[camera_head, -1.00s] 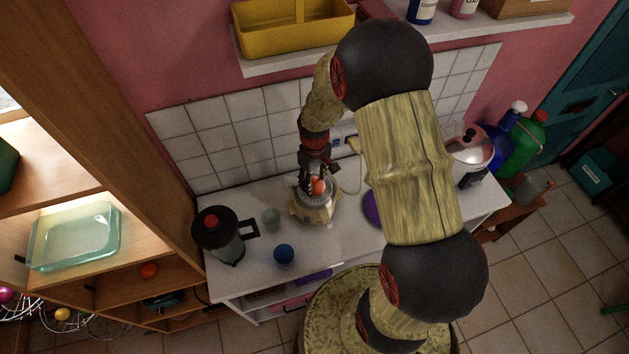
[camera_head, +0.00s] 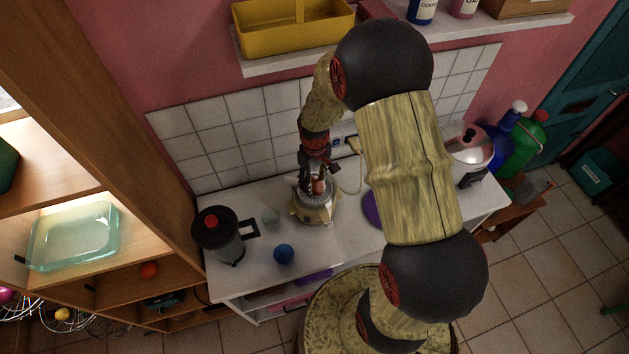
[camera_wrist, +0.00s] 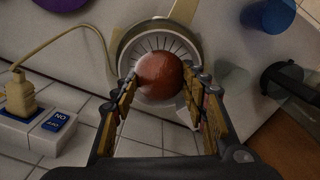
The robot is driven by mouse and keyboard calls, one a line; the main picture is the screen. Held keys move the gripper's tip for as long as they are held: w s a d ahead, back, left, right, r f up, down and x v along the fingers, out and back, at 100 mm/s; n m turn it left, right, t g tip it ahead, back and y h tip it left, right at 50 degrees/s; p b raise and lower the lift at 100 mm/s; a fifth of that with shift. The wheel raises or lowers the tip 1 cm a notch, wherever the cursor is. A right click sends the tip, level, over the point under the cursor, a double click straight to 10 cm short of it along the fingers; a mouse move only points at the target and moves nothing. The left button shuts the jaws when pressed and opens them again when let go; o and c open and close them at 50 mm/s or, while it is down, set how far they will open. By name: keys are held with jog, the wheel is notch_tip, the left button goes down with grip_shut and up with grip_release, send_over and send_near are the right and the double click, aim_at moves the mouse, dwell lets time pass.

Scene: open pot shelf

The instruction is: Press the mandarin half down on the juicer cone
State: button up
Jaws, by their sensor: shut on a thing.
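The mandarin half (camera_wrist: 160,76) is a round orange-red dome in the wrist view, between the fingers of my gripper (camera_wrist: 165,92). My gripper is shut on it, directly over the juicer (camera_wrist: 132,42). In the head view the mandarin half (camera_head: 319,187) shows as a small red patch inside the juicer's bowl, below my gripper (camera_head: 316,182). The juicer (camera_head: 318,215) has a cream base and a ribbed grey bowl. The cone is hidden under the fruit, and I cannot tell how firmly the fruit touches it.
A cord runs to the power outlet strip (camera_wrist: 40,128) by the tiled wall.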

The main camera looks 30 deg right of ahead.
jog(key=shift+r, duration=0.15)
dwell(0.5)
jog(key=shift+r+p, duration=2.2)
jog(key=shift+r, duration=1.2)
